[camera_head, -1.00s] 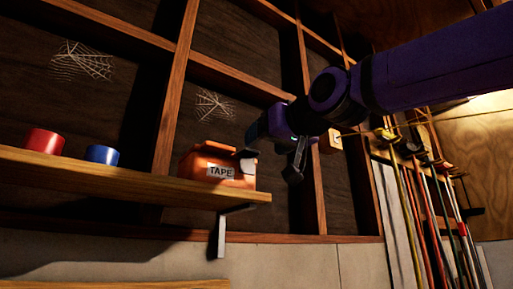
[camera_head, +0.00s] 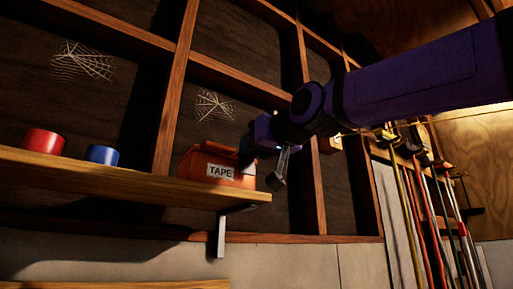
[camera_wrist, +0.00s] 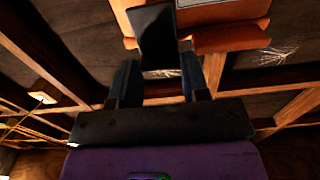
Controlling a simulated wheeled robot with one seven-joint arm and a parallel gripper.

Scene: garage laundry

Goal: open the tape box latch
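The orange tape box (camera_head: 208,160) with a white "TAPE" label sits at the right end of the wooden shelf. My gripper (camera_head: 262,168) is just right of the box in the head view, with its fingers spread and pointing down. In the wrist view the orange box (camera_wrist: 235,35) fills the top. A dark flat piece, seemingly the latch (camera_wrist: 155,32), stands out from it ahead of my open gripper (camera_wrist: 160,62), roughly between the fingers. Whether a finger touches it, I cannot tell. In the head view my gripper partly hides the box's right end.
A red tape roll (camera_head: 43,141) and a blue tape roll (camera_head: 102,155) stand on the shelf (camera_head: 120,183) left of the box. A metal bracket (camera_head: 221,235) supports the shelf. Long-handled tools (camera_head: 420,200) hang at the right. Wooden wall frames surround the box.

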